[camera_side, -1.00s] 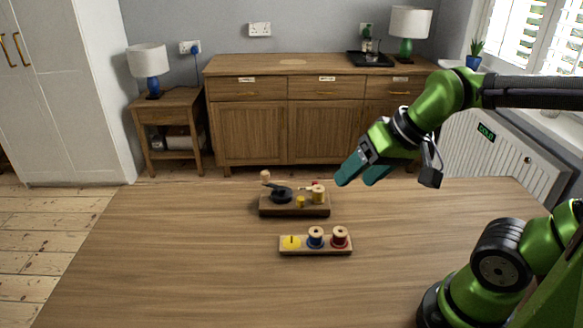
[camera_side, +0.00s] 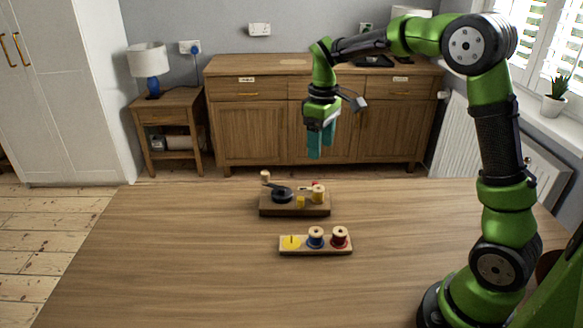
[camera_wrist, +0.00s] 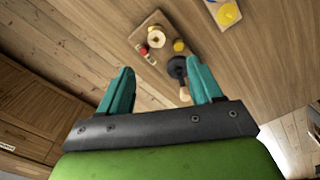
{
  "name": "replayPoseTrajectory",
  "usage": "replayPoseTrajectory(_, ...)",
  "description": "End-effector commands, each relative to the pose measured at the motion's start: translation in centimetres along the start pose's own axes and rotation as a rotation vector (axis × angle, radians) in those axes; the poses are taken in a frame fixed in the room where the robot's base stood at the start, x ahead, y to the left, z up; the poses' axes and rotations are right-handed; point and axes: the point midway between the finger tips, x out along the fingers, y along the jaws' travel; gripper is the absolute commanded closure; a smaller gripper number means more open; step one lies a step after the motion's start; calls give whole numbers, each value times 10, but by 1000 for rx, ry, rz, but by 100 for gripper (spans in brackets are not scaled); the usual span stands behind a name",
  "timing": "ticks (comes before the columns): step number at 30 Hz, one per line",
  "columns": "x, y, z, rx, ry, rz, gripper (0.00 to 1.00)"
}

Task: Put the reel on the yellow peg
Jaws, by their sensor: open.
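The reel (camera_side: 318,192), pale wood with a yellow winding, stands at the right end of the rear wooden base. It also shows in the wrist view (camera_wrist: 156,38). The yellow peg (camera_side: 291,240) rises from a yellow disc at the left end of the front board, with no reel on it. My gripper (camera_side: 319,155), with teal fingers, is open and empty, pointing down high above and behind the rear base. Its fingers are spread in the wrist view (camera_wrist: 160,75).
The rear base (camera_side: 290,211) also carries a black crank disc (camera_side: 281,194), a small yellow piece (camera_side: 300,202) and something red. A blue reel (camera_side: 316,238) and a red reel (camera_side: 340,237) stand on the front board (camera_side: 316,252). The surrounding tabletop is clear.

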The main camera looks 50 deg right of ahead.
Motion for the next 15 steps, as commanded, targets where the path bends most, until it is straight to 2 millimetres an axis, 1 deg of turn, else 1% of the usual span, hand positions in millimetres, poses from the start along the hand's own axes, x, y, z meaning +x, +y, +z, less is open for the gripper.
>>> replayPoseTrajectory(1,12,-1,1,1,-5,-3,35)
replayPoseTrajectory(3,28,0,1,0,-6,-2,35)
replayPoseTrajectory(9,70,0,1,3,-4,-2,35)
replayPoseTrajectory(12,85,0,0,2,-2,-2,35)
replayPoseTrajectory(15,94,0,0,3,-1,-1,35)
